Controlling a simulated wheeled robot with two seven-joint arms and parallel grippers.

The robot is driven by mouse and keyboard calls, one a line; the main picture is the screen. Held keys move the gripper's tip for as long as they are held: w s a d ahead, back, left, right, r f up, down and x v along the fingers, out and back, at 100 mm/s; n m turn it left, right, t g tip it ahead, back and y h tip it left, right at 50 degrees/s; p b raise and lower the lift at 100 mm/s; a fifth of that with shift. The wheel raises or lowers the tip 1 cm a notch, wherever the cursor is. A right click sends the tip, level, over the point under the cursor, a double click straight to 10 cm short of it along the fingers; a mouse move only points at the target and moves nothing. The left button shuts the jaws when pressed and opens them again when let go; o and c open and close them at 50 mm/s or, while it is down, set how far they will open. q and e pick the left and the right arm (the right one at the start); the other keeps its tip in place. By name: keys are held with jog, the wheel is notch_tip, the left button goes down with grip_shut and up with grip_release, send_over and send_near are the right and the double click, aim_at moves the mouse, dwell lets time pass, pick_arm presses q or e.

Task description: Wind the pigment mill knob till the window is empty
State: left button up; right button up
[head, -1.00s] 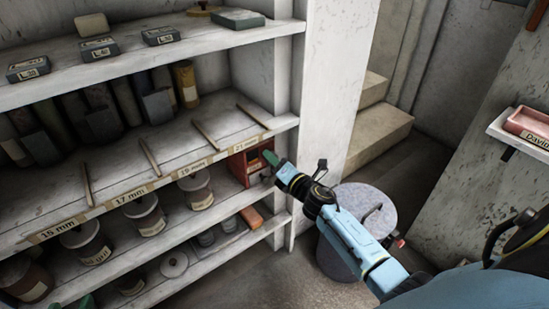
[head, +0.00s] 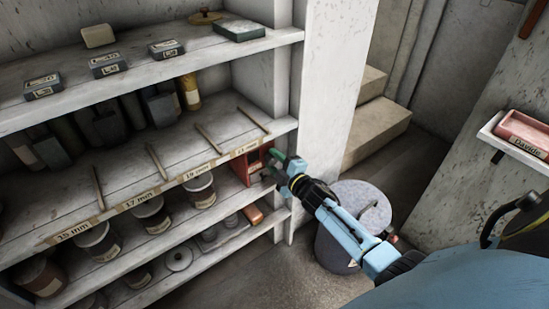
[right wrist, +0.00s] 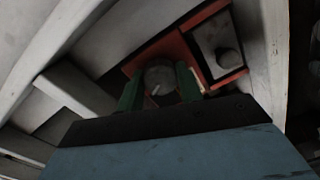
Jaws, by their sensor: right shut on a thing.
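My right gripper (head: 277,160) has green fingers and is at the mill's front. In the right wrist view, the round grey knob (right wrist: 160,76) with a pale mark sits between the two fingers, and the gripper is shut on it. Beside the knob, a red-framed opening (right wrist: 218,45) shows a pale surface and a dark grey round piece; I cannot tell if this is the window or what fills it. My left gripper is out of view.
The middle shelf (head: 130,175) holds thin sticks and dark containers. Labelled jars (head: 151,214) stand below. A white post (head: 325,110) rises right of the mill. A grey drum (head: 350,225) stands on the floor under my right arm.

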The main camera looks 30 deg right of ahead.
jog(key=m+p, duration=0.1)
jog(key=m, duration=0.2)
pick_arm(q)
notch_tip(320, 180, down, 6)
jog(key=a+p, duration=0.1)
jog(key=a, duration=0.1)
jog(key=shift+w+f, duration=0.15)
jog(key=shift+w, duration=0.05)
pick_arm(e)
jog(key=shift+m+y, duration=0.3)
jog(key=shift+m, duration=1.7)
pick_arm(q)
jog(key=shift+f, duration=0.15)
pick_arm(e)
jog(key=o, duration=1)
jog(key=shift+s, duration=0.15)
